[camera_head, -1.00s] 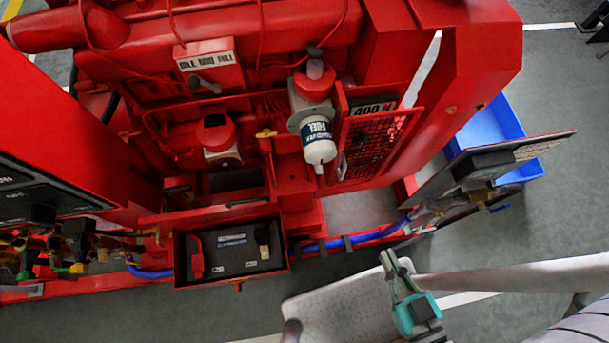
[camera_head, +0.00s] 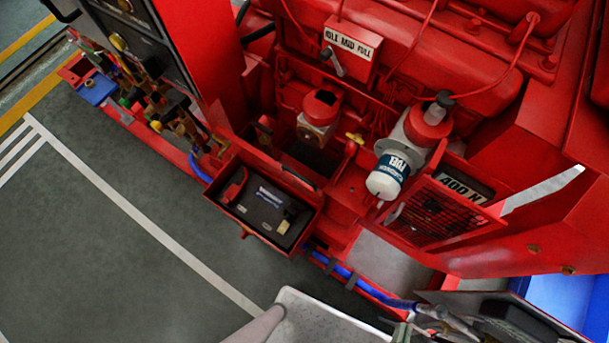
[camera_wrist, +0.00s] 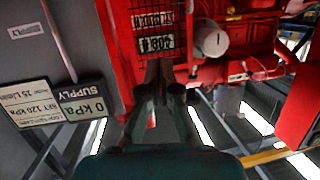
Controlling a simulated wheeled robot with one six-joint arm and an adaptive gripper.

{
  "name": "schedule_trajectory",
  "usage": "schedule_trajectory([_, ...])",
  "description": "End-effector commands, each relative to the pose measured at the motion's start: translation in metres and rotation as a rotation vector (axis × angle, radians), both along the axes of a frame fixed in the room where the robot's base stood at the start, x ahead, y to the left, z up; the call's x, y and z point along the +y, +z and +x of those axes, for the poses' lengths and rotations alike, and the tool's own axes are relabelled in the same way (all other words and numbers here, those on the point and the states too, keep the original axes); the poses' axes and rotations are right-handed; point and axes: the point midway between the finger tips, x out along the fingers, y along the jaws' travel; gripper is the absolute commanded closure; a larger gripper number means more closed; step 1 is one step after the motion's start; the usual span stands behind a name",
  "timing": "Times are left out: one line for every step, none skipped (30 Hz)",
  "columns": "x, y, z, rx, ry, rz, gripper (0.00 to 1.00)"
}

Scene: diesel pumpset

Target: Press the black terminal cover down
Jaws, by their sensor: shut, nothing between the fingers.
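A black battery (camera_head: 266,200) sits in a red open-topped tray (camera_head: 250,232) in the head view. A red terminal cover (camera_head: 234,186) is on its left end. A small dark shape that seems to be the black terminal cover (camera_head: 293,212) is at its right end, beside a beige piece (camera_head: 283,227); how far it is raised I cannot tell. My gripper (camera_wrist: 161,78) is shut and empty in the wrist view, pointing toward the red mesh guard. I cannot make out the battery in the wrist view.
A white fuel filter (camera_head: 387,178) and a red mesh guard (camera_head: 440,212) stand right of the tray. A blue hose (camera_head: 345,273) runs below it. A gauge panel (camera_wrist: 50,105) is at left in the wrist view. Grey floor (camera_head: 120,260) lies open left of the tray.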

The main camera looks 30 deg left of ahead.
Motion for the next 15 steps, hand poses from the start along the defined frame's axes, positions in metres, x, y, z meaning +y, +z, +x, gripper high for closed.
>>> schedule_trajectory([0.003,-0.017,0.006,-0.017,0.006,0.040,1.00])
schedule_trajectory([0.005,-0.027,0.010,-0.029,0.012,0.070,1.00])
schedule_trajectory([0.009,-0.042,0.016,-0.043,0.020,0.117,1.00])
schedule_trajectory([0.012,-0.054,0.020,-0.053,0.028,0.154,1.00])
schedule_trajectory([0.016,-0.066,0.025,-0.063,0.039,0.193,1.00])
schedule_trajectory([0.021,-0.082,0.032,-0.072,0.055,0.246,1.00])
schedule_trajectory([0.026,-0.093,0.037,-0.079,0.070,0.286,1.00])
schedule_trajectory([0.030,-0.104,0.042,-0.083,0.084,0.327,1.00])
schedule_trajectory([0.037,-0.119,0.050,-0.086,0.106,0.383,1.00])
schedule_trajectory([0.042,-0.130,0.055,-0.086,0.123,0.425,1.00])
schedule_trajectory([0.048,-0.141,0.061,-0.084,0.141,0.467,1.00])
schedule_trajectory([0.056,-0.155,0.069,-0.079,0.167,0.525,1.00])
schedule_trajectory([0.062,-0.166,0.075,-0.072,0.188,0.568,1.00])
schedule_trajectory([0.068,-0.176,0.081,-0.063,0.208,0.612,1.00])
schedule_trajectory([0.077,-0.189,0.089,-0.047,0.236,0.670,1.00])
